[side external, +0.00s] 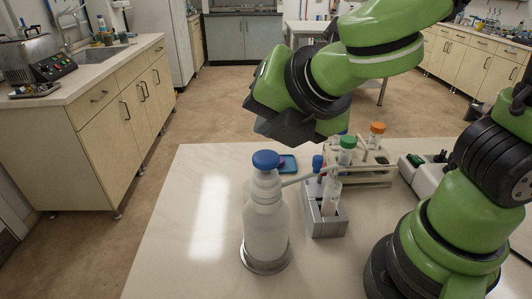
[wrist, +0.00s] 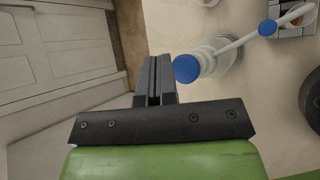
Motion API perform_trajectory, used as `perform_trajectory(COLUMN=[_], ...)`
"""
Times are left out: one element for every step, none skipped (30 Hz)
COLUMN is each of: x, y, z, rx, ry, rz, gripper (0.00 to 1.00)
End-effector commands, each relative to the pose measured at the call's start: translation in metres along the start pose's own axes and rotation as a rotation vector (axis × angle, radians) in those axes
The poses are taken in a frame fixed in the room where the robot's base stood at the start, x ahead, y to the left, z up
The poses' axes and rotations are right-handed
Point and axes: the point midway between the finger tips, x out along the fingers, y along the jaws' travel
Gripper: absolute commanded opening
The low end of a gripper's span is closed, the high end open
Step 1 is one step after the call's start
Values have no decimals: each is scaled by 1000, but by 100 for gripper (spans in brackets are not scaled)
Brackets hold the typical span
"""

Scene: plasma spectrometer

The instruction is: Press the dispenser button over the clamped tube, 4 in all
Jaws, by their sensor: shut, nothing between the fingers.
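The white dispenser bottle (side external: 266,222) stands upright on the table, with its blue button (side external: 266,160) on top. The button also shows in the wrist view (wrist: 187,68). The spout runs right to a blue tip (side external: 318,163) near the clear tube (side external: 331,196), which is upright in a grey clamp block (side external: 327,226). My gripper (side external: 270,128) is shut and empty, above the button in the side view and apart from it. In the wrist view the closed fingers (wrist: 154,78) lie just left of the button. How far the button is pressed cannot be told.
A tube rack (side external: 372,178) with green-capped (side external: 347,146) and orange-capped (side external: 377,132) tubes stands behind the clamp. A small blue tray (side external: 288,164) lies behind the bottle. A white device (side external: 424,176) is at the right. The table's left part (side external: 185,240) is clear.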

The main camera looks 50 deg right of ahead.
Motion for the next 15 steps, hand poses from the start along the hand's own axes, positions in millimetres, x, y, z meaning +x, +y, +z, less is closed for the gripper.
perform_trajectory(x=[-4,-6,-9,-12,-13,-16,-18,-20,-22,-24,-25,-26,-27,-27,-27], y=[4,5,7,8,10,12,14,15,16,17,18,19,19,19,19], z=[3,5,6,8,10,12,13,15,16,17,18,19,19,19,20], rx=[5,6,6,5,5,6,5,5,5,4,4,3,2,1,-1], ry=[0,0,2,4,2,1,0,0,1,1,1,3,3,3,4], rz=[5,4,4,4,5,4,4,4,4,3,2,1,1,0,0], gripper=[0,0,0,0,0,0,0,0,0,0,0,0,0,0,0])
